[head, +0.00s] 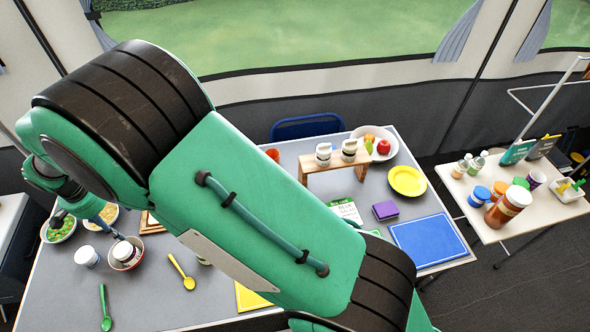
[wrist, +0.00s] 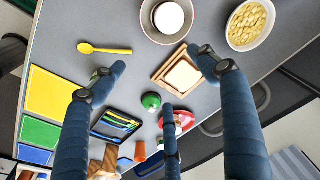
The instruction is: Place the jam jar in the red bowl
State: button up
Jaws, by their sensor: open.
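The red bowl (head: 115,263) stands at the left of the table. A jar with a white lid, which looks like the jam jar (head: 125,251), sits inside it. In the wrist view the bowl (wrist: 148,27) and the jar's round white lid (wrist: 169,17) show at the top, beyond my fingertips. My gripper (head: 90,224) is above the table's left side, close to the bowl; its fingers are spread in the wrist view (wrist: 160,72). Nothing shows between the fingers, and they look apart from the jar. My arm hides the middle of the table.
A white jar (head: 88,257) stands left of the bowl. A bowl of yellow food (wrist: 250,24) and bread on a wooden board (wrist: 180,76) are near the gripper. A yellow spoon (head: 181,271) and green spoon (head: 105,309) lie in front, with bare grey table around them.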

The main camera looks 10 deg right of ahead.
jog(key=w+d+r, duration=0.3)
jog(key=d+r, duration=0.5)
jog(key=d, duration=0.1)
jog(key=w+d+r, duration=0.2)
jog(key=d+r, duration=0.5)
jog(key=d, duration=0.2)
jog(key=s+d+r+t+y, duration=0.1)
jog(key=d+r, duration=0.4)
jog(key=d, duration=0.4)
jog(key=s+d+r+t, duration=0.1)
jog(key=s+d+r, duration=0.1)
jog(key=d+r, duration=0.6)
jog(key=s+d+r+n, duration=0.1)
jog(key=s+d, duration=0.3)
jog(key=d, duration=0.5)
jog(key=s+d+r, duration=0.2)
jog(key=s+d, duration=0.3)
jog(key=d, duration=0.3)
jog(key=s+d+f+t+h, duration=0.1)
jog(key=s+d+t, duration=0.1)
jog(key=s+d, duration=0.9)
jog(key=s, duration=0.3)
jog(key=shift+s+d+f+n, duration=0.2)
jog(key=shift+d+f+n, duration=0.1)
jog(key=shift+d+f, duration=0.1)
